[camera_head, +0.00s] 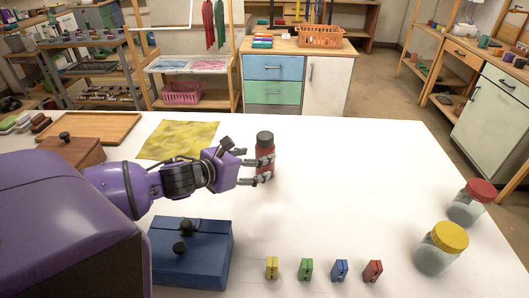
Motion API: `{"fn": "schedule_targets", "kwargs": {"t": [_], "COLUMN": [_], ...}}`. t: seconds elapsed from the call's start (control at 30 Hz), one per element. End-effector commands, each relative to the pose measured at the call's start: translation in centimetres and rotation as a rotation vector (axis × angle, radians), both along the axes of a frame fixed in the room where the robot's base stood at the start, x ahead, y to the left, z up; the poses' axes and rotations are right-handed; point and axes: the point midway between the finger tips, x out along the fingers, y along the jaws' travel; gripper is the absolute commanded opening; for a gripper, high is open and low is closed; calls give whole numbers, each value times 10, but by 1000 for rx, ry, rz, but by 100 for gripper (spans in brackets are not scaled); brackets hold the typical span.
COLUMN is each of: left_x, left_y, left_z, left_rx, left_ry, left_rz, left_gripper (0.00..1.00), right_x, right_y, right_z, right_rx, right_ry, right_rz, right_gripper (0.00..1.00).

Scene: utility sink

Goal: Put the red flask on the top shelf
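The red flask (265,148) has a dark cap and stands upright over the white table, right of the yellow cloth. My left gripper (265,168) reaches in from the left, with its grey fingers at the flask's body and overlapping it. I cannot tell whether the fingers press on the flask or only stand around it. Whether the flask's base rests on the table is also unclear. My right gripper is not in view. A low wooden rack (188,66) with shelves stands behind the table; I cannot tell if its top is the top shelf.
A blue box (190,268) sits below my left arm. Several small coloured clips (306,268) line the front edge. Jars with a yellow lid (450,237) and a red lid (481,191) stand at the right. The table's middle right is clear.

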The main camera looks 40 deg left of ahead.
Motion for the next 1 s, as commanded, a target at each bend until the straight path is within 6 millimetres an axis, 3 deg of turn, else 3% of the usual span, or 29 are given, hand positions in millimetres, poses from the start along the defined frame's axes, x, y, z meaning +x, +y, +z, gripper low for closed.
{"fn": "schedule_targets", "kwargs": {"t": [0.1,0.37,0.7,1.0], "left_x": [2,25,66,71], "left_y": [10,9,7,6], "left_z": [-8,-16,-34,-37], "left_rx": [9,9,9,11], "left_ry": [6,3,1,4], "left_rz": [15,15,14,12], "left_gripper": [69,69,69,69], "right_x": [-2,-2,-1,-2], "right_y": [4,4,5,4], "right_z": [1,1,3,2], "right_rx": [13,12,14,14], "right_ry": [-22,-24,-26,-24], "right_rz": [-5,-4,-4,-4], "right_gripper": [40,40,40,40]}}
